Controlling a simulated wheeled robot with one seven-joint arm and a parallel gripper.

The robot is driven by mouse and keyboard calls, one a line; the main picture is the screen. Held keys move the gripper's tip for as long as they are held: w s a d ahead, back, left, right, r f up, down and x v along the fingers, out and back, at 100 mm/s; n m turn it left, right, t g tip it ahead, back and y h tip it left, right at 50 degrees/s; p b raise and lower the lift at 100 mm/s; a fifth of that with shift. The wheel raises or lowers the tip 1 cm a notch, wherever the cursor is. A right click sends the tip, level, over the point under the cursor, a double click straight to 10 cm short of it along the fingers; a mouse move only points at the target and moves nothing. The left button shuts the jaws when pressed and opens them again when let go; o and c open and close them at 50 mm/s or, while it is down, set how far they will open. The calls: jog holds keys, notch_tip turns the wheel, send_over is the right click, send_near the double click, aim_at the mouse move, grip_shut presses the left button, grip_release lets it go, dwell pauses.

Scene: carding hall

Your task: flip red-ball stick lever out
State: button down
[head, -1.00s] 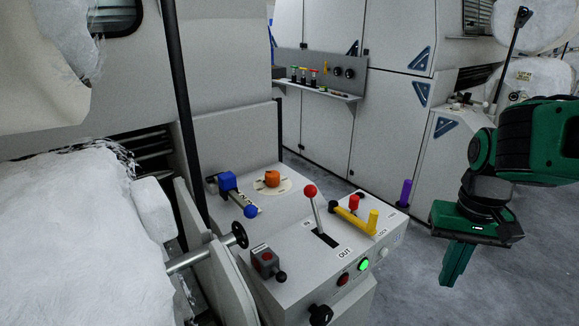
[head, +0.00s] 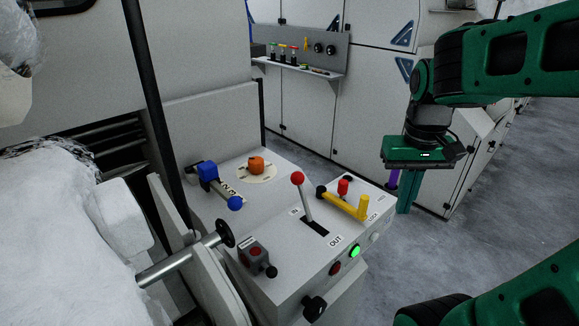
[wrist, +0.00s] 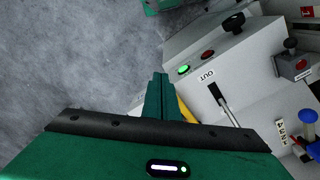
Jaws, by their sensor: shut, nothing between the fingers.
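The red-ball stick lever (head: 307,203) stands in a dark slot on the sloped white console. Its stick is near the slot's IN end and its red ball is up at the top left of the stick. The OUT label (head: 336,241) is at the slot's near right end. My gripper (head: 404,211) points down, shut and empty, right of the console and apart from the lever. In the wrist view the shut fingers (wrist: 159,80) are left of the OUT label, and the lever's pale stick (wrist: 229,112) shows to their right; its ball is not visible there.
A yellow lever (head: 348,205) with a red knob beside it lies between my gripper and the stick lever. A purple handle (head: 393,179) is partly behind my gripper. A grey box with a red button (head: 256,252) and a blue-knobbed lever (head: 220,188) are left. Open floor lies right.

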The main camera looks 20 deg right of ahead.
jog(key=w+a+r+n, duration=0.3)
jog(key=w+a, duration=0.5)
jog(key=w, duration=0.5)
jog(key=w+a+r+n+t, duration=0.1)
jog(key=w+a+r+n, duration=0.2)
jog(key=w+a, duration=0.6)
jog(key=w+r, duration=0.1)
jog(key=w, duration=0.3)
jog(key=shift+a+n+y, duration=0.3)
jog(key=shift+n, duration=0.1)
jog(key=shift+f, duration=0.1)
notch_tip(320, 180, down, 9)
jog(key=s, duration=0.2)
jog(key=shift+s+d, duration=0.2)
jog(key=shift+d, duration=0.25)
jog(key=shift+t, duration=0.3)
